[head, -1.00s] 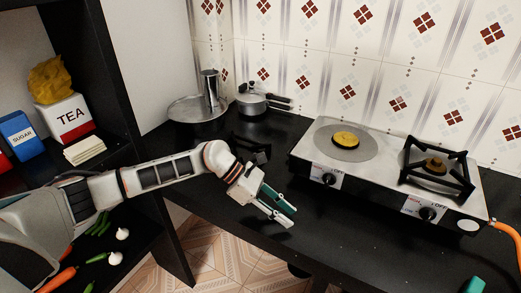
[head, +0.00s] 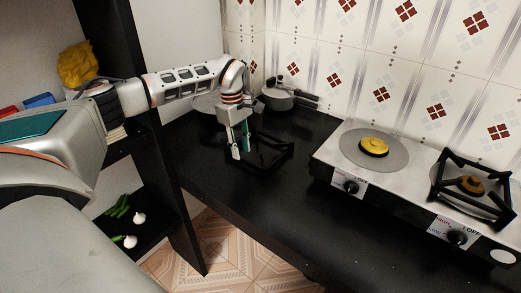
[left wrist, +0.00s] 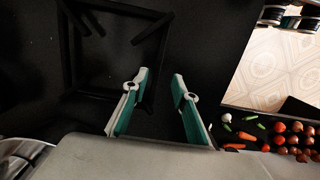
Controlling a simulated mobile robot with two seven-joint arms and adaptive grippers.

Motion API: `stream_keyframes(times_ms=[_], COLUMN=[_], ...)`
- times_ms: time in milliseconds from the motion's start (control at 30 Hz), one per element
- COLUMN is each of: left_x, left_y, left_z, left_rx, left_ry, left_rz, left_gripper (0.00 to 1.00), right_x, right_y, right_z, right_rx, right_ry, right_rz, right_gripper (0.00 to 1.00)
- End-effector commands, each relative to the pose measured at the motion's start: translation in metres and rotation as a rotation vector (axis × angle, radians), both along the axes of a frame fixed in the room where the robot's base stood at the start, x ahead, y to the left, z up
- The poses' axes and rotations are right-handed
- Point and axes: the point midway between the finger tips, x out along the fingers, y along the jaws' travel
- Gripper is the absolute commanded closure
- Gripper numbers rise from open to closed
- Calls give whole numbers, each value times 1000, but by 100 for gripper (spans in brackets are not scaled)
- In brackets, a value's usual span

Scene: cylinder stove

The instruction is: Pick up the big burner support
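The big burner support is a black square frame (head: 278,159) lying on the black counter, left of the stove in the head view. It also shows as dark bars (left wrist: 70,45) at the upper left of the left wrist view, hard to tell from the dark counter. My left gripper (head: 242,155) points down at the left part of the support and partly covers it. The left finger appears over or beside the support's edge; contact cannot be told. My right gripper is not in view.
The stove (head: 325,153) has a bare burner with a yellow cap (head: 374,145) and a second burner under a black support (head: 487,209). A lidded pot (head: 278,97) stands behind the gripper. The black shelf (head: 170,190) is at left. The front counter is clear.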

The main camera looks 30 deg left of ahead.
Motion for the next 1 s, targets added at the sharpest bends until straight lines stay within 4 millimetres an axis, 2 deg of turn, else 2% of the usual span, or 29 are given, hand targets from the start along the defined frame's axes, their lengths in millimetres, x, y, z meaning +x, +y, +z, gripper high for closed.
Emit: stream_keyframes(times_ms=[300, 633, 667, 733, 767, 1000], left_x=[3, 4, 4, 4, 4, 5], left_y=[-7, -8, -8, -8, -8, -8], left_z=[-43, -49, -49, -49, -49, -48], left_rx=[-1, -1, -1, -1, -1, -2], left_ry=[1, -1, -1, -1, -1, -4], left_rz=[0, 0, 0, 0, 0, -1], left_gripper=[72, 72, 77, 96, 100, 100], right_x=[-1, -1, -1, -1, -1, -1], right_y=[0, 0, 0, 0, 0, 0], right_z=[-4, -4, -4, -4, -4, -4], right_rx=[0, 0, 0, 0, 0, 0], right_ry=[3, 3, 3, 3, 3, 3], right_rz=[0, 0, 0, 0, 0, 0], right_gripper=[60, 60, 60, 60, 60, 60])
